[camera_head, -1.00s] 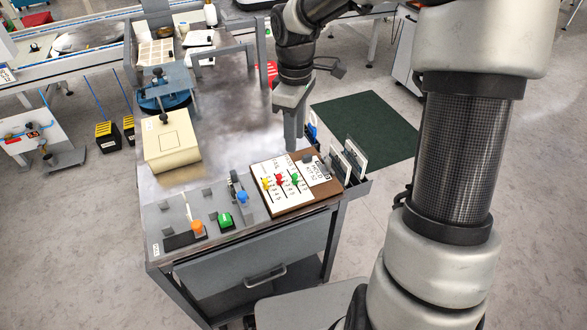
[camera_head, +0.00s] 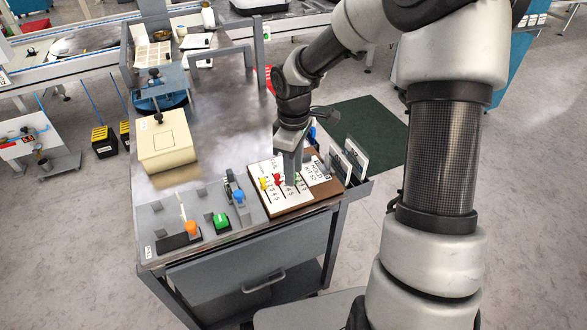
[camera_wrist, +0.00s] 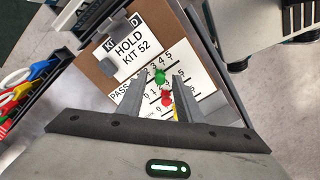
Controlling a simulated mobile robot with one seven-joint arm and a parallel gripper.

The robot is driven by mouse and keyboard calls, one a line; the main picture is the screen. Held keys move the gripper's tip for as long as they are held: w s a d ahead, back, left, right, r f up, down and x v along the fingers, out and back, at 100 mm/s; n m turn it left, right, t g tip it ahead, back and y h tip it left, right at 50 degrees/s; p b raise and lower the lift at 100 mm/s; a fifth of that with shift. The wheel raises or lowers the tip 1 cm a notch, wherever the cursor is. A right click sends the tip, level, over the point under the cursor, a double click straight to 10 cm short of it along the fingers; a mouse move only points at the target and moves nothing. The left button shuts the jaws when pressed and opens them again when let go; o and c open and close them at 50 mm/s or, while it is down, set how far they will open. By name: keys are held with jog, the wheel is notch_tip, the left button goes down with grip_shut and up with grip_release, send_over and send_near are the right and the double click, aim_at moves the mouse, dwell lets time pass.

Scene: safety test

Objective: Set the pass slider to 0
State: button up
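The slider board (camera_head: 290,209) lies at the table's front right corner, with yellow (camera_head: 264,184), red (camera_head: 277,179) and green knobs in numbered rows. In the wrist view the PASS label (camera_wrist: 121,91) marks the row nearest the HOLD KIT 52 card. The green knob (camera_wrist: 159,76) is in that row; the red knob (camera_wrist: 167,97) and yellow knob (camera_wrist: 168,116) lie beyond it. My gripper (camera_wrist: 160,76) is open, pointing down over the board, its fingers on either side of the green knob. Contact cannot be told. My gripper (camera_head: 290,180) largely hides the green knob in the head view.
A grey panel with orange (camera_head: 191,228), green (camera_head: 221,219) and blue (camera_head: 238,196) knobs is left of the board. A cream box (camera_head: 164,146) stands behind it. Upright cards (camera_head: 350,162) stand in a holder at the right. Bare tabletop lies behind the board.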

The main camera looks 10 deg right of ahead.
grip_shut()
jog(key=shift+w+a+p, duration=0.2)
jog(key=shift+w+p, duration=0.15)
jog(key=shift+w, duration=0.5)
jog(key=shift+w+a+p, duration=0.15)
jog(key=shift+w+p, duration=0.25)
jog(key=shift+w, duration=0.5)
jog(key=shift+w+a+p, duration=0.2)
jog(key=shift+w+p, duration=0.15)
jog(key=shift+w, duration=0.5)
grip_release()
notch_tip(320, 180, up, 18)
jog(key=p, duration=0.4)
jog(key=shift+f, duration=0.25)
